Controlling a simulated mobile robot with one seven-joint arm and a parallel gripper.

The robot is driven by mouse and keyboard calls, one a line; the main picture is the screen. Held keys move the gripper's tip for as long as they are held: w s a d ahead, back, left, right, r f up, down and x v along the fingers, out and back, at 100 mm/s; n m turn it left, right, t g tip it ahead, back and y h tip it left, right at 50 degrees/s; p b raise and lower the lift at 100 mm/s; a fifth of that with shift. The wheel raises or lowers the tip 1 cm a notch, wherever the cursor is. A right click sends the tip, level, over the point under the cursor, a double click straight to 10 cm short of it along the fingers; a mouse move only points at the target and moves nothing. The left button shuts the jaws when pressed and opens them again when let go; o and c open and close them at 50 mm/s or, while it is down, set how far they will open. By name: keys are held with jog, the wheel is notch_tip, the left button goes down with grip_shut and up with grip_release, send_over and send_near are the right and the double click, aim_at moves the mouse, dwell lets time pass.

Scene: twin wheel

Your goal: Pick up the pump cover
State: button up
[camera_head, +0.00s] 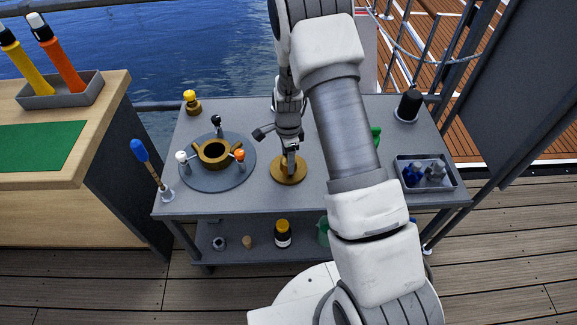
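A round, flat brass disc, which looks like the pump cover (288,178), lies on the grey cart top near its front middle. My gripper (290,168) points down right over the disc, and its tip overlaps the disc's middle. The fingers are small and dark here, so I cannot tell whether they are open or shut, or whether they touch the disc. Left of it, a brass ring-shaped housing (214,147) sits on a grey round plate (214,183), with white, black and orange knobs around it.
A brass piece with a yellow top (191,102) stands at the back left, a blue-handled tool (141,152) at the left edge. At right are a black-topped item (409,105) and a tray (429,184). My arm hides part of the cart top and a green object (376,134).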

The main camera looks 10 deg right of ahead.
grip_shut()
jog(key=shift+r, duration=0.1)
notch_tip(320, 180, up, 10)
jog(key=shift+f+p, duration=0.1)
jog(key=shift+p, duration=1)
